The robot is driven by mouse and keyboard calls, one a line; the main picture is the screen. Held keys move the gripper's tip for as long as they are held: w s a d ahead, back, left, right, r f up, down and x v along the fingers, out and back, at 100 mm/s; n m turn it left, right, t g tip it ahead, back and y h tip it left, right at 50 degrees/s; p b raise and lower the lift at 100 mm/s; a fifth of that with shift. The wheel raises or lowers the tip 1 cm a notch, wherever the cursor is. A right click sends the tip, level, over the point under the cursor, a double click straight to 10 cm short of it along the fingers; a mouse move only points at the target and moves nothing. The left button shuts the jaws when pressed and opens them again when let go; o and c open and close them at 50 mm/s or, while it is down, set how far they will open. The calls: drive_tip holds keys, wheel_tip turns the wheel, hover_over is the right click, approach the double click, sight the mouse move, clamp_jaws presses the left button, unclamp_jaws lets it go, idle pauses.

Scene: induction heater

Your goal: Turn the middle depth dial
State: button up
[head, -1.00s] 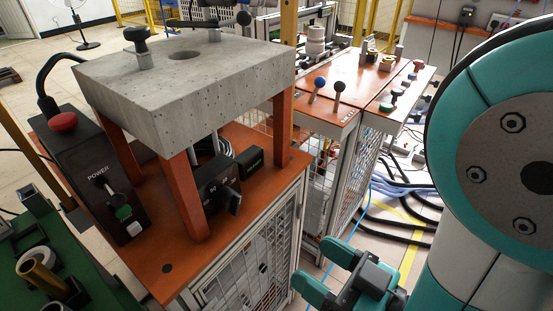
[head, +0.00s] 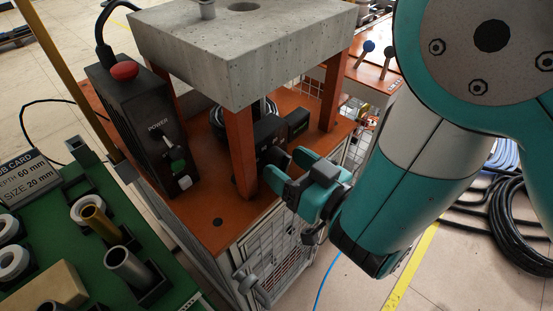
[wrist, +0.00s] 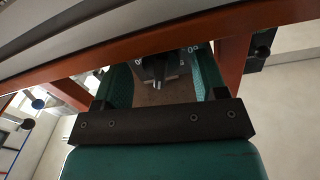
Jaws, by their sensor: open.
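The depth dial, a black knob (wrist: 157,70) with white marks around it, shows between my fingers in the wrist view. It sits on a black box (head: 268,129) under the grey slab, behind the front orange leg in the head view. My gripper (head: 291,166) is at the front edge of the orange table, with its teal fingers pointing toward the box. In the wrist view my gripper (wrist: 163,72) is open, one finger on each side of the knob. I cannot tell whether the fingers touch it. In the head view the knob is partly hidden by my gripper.
The grey slab (head: 240,55) hangs over the dial on orange legs (head: 242,152). A black power box (head: 135,115) with a red button stands at left. A green table (head: 75,230) with metal tubes is at lower left.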

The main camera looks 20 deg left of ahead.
drive_tip(key=shift+w+a, duration=0.1)
drive_tip(key=shift+a, duration=0.2)
drive_tip(key=c, duration=0.9)
drive_tip(key=n+b, duration=0.1)
drive_tip(key=n, duration=0.1)
drive_tip(key=shift+f+n, duration=0.15)
drive_tip(key=shift+n, duration=1.15)
drive_tip(key=o, duration=0.9)
drive_tip(key=shift+d, duration=0.1)
